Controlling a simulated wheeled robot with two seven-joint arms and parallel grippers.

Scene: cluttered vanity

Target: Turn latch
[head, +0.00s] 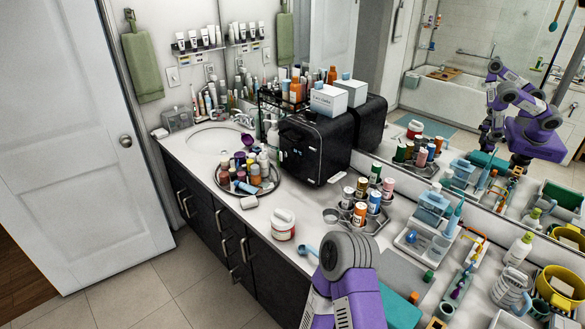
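No part can be clearly made out as a latch. A black box-shaped case (312,150) stands on the vanity counter, with small pale details on its front that are too small to identify. A white door (70,120) at the left has a round metal knob (125,141). The dark cabinet fronts below the counter carry metal pull handles (244,250). A purple and grey link of my own arm rises from the bottom edge, in front of the counter's right part. Neither gripper shows.
A round tray (275,184) of bottles and a red-and-white jar (283,226) stand near the counter's front edge. A white box (329,100) sits on the black case. Metal trays and bottles crowd the right side. The floor (165,290) before the cabinets is clear.

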